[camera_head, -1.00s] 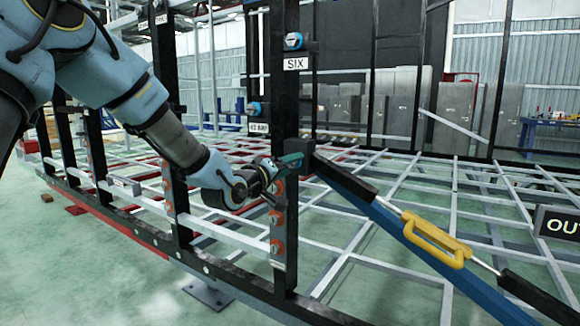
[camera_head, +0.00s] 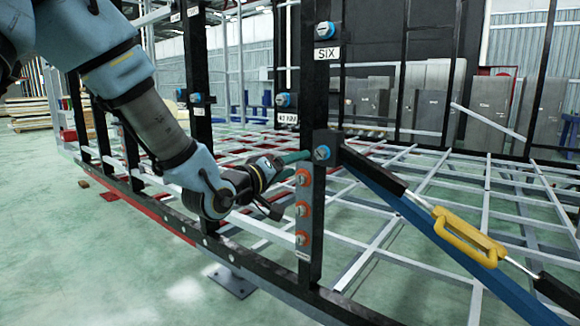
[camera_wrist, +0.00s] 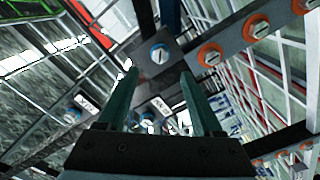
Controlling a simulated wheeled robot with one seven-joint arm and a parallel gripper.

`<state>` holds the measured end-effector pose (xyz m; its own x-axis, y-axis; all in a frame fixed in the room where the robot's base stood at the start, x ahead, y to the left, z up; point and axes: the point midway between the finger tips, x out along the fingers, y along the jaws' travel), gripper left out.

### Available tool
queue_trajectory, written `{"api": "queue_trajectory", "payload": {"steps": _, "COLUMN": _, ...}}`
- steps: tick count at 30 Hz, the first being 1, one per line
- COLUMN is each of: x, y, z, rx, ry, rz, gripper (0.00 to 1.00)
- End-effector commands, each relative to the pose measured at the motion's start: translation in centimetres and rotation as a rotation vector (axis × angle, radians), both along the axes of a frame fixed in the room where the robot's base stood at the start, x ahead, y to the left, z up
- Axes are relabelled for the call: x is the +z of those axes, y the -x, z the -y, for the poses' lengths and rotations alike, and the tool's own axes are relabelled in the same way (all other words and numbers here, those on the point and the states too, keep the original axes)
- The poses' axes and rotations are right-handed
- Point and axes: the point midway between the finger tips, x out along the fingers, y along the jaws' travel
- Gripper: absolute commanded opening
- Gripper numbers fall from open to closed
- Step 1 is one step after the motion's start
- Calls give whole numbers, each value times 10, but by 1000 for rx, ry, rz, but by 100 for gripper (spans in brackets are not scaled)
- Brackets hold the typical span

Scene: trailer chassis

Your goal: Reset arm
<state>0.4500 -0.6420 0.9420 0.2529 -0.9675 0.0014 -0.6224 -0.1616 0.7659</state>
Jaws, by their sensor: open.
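My gripper (camera_head: 300,156) is open, with teal fingers pointing at the black SIX post (camera_head: 313,210). It also shows in the wrist view (camera_wrist: 158,78), with an empty gap between the fingers. A blue knob with a pale slotted face (camera_head: 321,152) sits on the bracket at the top of the blue diagonal brace. In the wrist view this knob (camera_wrist: 159,54) lies just beyond the fingertips, apart from them. My arm comes in from the upper left, and the gripper's wrist hangs beside the post.
Several orange knobs (camera_head: 302,209) run down the post below the bracket. Another blue knob (camera_head: 325,30) sits above the SIX label.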

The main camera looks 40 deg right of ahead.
Motion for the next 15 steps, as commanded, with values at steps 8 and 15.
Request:
{"api": "queue_trajectory", "payload": {"steps": 8, "x": -1, "y": -1, "z": -1, "rx": 4, "ry": -5, "rz": 1, "gripper": 68}}
{"api": "queue_trajectory", "payload": {"steps": 15, "x": -44, "y": -55, "z": -54, "rx": 151, "ry": -262, "rz": 56, "gripper": 68}}
